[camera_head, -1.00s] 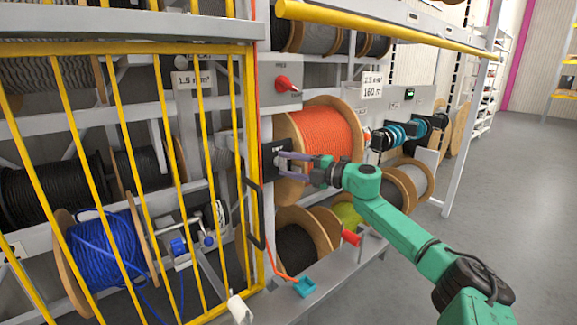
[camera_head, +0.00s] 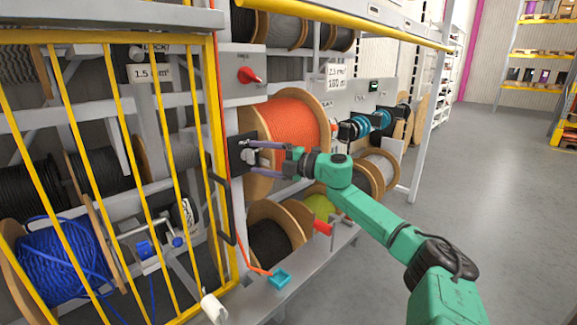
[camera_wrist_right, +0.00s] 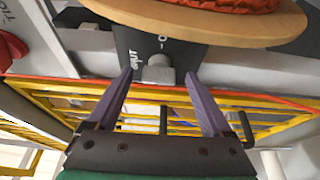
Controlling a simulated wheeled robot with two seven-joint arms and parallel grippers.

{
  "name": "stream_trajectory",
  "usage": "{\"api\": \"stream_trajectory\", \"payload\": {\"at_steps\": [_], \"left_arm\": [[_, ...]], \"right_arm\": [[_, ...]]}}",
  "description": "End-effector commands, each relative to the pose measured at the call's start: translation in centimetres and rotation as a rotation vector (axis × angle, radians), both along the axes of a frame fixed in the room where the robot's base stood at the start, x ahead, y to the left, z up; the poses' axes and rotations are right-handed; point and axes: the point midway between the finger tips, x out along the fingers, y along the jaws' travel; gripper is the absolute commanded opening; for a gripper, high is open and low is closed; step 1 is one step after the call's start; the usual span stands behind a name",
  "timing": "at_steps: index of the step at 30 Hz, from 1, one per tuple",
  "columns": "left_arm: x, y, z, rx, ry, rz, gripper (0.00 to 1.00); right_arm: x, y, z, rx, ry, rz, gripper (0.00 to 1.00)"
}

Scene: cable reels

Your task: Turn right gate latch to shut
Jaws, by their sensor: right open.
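The gate latch is a grey metal knob (camera_wrist_right: 158,70) on a black plate (camera_wrist_right: 190,55) in the right wrist view, with the word SHUT partly readable beside it. The black plate (camera_head: 238,157) also shows on the rack post, left of the orange reel, in the head view. My right gripper (camera_wrist_right: 158,74) is open, with its purple fingers on either side of the knob; I cannot tell if they touch it. It also shows at the plate in the head view (camera_head: 253,160). The yellow barred gate (camera_head: 214,130) stands left of the plate. My left gripper is out of view.
The orange cable reel (camera_head: 296,124) sits close beside my right gripper. A red rotary switch (camera_head: 248,75) is above the plate, and a red handle (camera_head: 322,228) is below right. A black gate handle (camera_head: 221,195) stands left. The floor (camera_head: 480,190) at right is clear.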

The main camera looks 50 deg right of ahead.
Motion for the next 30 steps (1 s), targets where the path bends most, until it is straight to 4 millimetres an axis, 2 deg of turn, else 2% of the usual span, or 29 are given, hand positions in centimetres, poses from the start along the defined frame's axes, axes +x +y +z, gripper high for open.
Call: {"api": "stream_trajectory", "payload": {"at_steps": [1, 13, 24, 30], "left_arm": [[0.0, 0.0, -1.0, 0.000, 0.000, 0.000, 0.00], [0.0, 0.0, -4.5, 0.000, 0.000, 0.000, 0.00], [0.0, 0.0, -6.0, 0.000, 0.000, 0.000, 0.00], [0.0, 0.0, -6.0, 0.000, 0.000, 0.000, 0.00]], "right_arm": [[-0.4, -0.2, -0.7, -0.002, 0.003, 0.000, 0.84], [-4.5, -1.5, -0.7, -0.006, 0.005, 0.005, 0.84], [-11.7, -4.3, -0.2, -0.004, 0.002, 0.005, 0.84], [-12.5, -4.6, 0.0, -0.005, 0.002, 0.006, 0.84]]}}
